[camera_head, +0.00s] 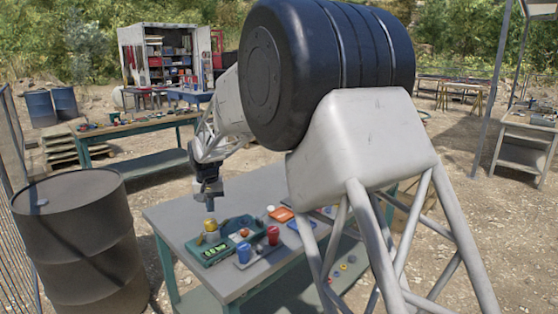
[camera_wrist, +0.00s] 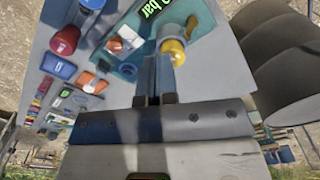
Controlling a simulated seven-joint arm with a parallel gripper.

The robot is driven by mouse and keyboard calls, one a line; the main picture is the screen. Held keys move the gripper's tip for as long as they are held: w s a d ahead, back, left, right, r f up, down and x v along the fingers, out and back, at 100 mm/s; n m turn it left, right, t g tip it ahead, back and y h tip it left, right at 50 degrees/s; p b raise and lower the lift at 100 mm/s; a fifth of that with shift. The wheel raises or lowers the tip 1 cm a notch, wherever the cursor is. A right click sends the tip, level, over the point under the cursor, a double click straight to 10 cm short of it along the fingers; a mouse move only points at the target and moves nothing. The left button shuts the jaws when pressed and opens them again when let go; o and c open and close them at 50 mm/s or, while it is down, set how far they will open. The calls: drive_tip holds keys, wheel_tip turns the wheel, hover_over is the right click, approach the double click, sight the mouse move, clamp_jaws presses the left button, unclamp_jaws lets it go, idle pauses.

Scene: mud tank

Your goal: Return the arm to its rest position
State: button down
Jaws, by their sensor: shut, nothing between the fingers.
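The table holds a teal tray (camera_head: 208,255), a yellow object (camera_head: 210,225), a blue cup (camera_head: 244,252) and a red cup (camera_head: 273,235). A dark barrel (camera_head: 80,240) stands left of the table. Another workbench (camera_head: 140,128) stands behind.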

drive_tip(key=s+d+r, duration=0.4)
drive_tip(key=s+d, duration=0.3)
drive_tip(key=d, duration=0.2)
drive_tip(key=s+d+r+m+t, duration=0.1)
drive_tip(key=s+d+r, duration=0.3)
drive_tip(key=s+d, duration=0.3)
drive_tip(key=s+d+r, duration=0.4)
drive_tip(key=s+d, duration=0.2)
drive_tip(key=d, duration=0.4)
drive_tip(key=s+d+f, duration=0.2)
drive_tip(key=s+d, duration=0.3)
drive_tip(key=s, duration=0.4)
drive_tip(key=s+d+f+m+t, duration=0.1)
drive_tip(key=s+d, duration=0.4)
drive_tip(key=s, duration=0.5)
drive_tip(key=s+d+f, duration=0.2)
drive_tip(key=s+d, duration=0.3)
drive_tip(key=s, duration=0.5)
drive_tip(key=shift+s+d+f+m, duration=0.2)
drive_tip(key=shift+f+m, duration=0.1)
drive_tip(key=shift+m, duration=0.1)
